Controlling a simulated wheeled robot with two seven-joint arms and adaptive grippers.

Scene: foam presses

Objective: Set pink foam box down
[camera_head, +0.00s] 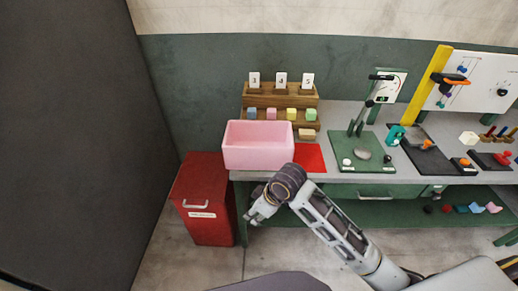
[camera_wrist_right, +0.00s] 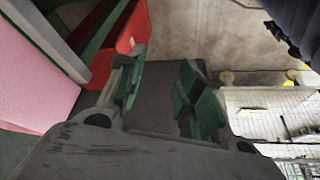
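The pink foam box (camera_head: 258,158) is an open-topped box on the left end of the grey workbench, close to its front edge. Part of it also shows at the left of the right wrist view (camera_wrist_right: 35,70). My right gripper (camera_head: 256,214) is in front of the bench, lower than the box and apart from it. In the right wrist view its two green-padded fingers (camera_wrist_right: 162,90) are spread with nothing between them. My left gripper is in neither view.
A red mat (camera_head: 310,158) lies right of the box. A wooden rack (camera_head: 281,100) with numbered cards and coloured blocks stands behind it. A green press board (camera_head: 360,168) is further right. A red cabinet (camera_head: 203,200) stands left of the bench (camera_head: 335,178).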

